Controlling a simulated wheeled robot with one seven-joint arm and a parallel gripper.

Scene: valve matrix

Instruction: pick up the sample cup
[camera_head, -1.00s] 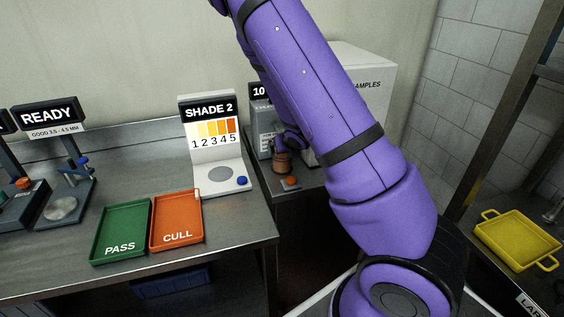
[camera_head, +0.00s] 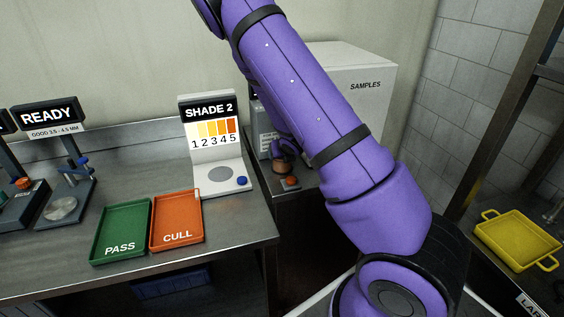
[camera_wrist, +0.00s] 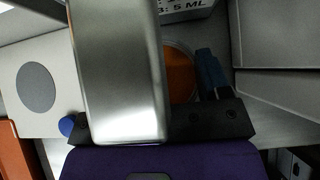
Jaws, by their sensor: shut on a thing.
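The sample cup (camera_head: 283,168) is a small round orange-brown cup on the dispenser at the back right of the bench. In the wrist view its round rim and orange inside (camera_wrist: 181,75) show partly behind a large metallic block. My gripper (camera_head: 284,159) is at the cup and shut on it. A blue finger shows right beside the cup in the wrist view, and the metallic block hides the cup's left side. The cup appears upright; a gap beneath it cannot be made out.
A red button (camera_head: 291,181) sits just in front of the cup. The white SAMPLES box (camera_head: 365,105) stands close behind my arm. The SHADE 2 reader (camera_head: 214,165) is to the left, with the orange CULL tray (camera_head: 177,218) and green PASS tray (camera_head: 121,232) before it.

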